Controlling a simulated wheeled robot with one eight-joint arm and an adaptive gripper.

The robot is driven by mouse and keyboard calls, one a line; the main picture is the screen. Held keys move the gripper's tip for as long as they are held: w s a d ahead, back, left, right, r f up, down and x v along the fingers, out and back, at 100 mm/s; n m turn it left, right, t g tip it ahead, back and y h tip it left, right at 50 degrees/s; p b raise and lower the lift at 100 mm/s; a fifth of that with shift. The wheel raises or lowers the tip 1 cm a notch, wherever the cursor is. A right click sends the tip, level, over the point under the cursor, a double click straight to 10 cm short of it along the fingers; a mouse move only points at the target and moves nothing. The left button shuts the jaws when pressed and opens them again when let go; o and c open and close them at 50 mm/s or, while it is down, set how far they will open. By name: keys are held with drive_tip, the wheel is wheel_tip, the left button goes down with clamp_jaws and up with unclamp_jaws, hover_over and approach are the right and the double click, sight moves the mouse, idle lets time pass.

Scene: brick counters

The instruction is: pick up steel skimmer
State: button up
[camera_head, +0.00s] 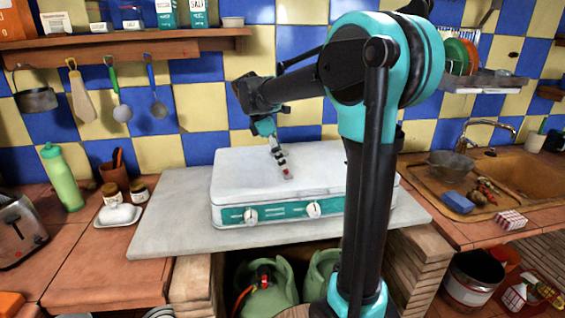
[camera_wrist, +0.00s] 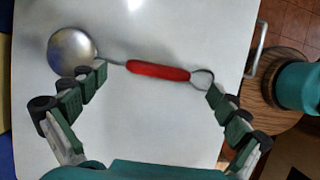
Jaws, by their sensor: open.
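The steel skimmer lies on the closed white lid of the stove (camera_head: 240,165). In the wrist view its round steel head (camera_wrist: 72,50) is at the left, its red handle (camera_wrist: 158,71) in the middle and a wire loop at the right end. My gripper (camera_wrist: 156,82) is open and empty, with one finger near the skimmer's head and the other near its loop, so the handle lies across the gap. In the head view my gripper (camera_head: 279,157) is over the lid and mostly hides the skimmer; only a small red spot shows by the fingertips.
Utensils and a pan (camera_head: 35,98) hang on the tiled wall behind. A green bottle (camera_head: 61,178), jars and a white butter dish (camera_head: 118,215) stand left of the stove. A sink (camera_head: 530,175) and dish tray are to the right. The lid around the skimmer is clear.

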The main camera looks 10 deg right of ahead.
drive_tip(key=shift+x, duration=0.75)
drive_tip(key=shift+c, duration=0.5)
drive_tip(key=c, duration=1.3)
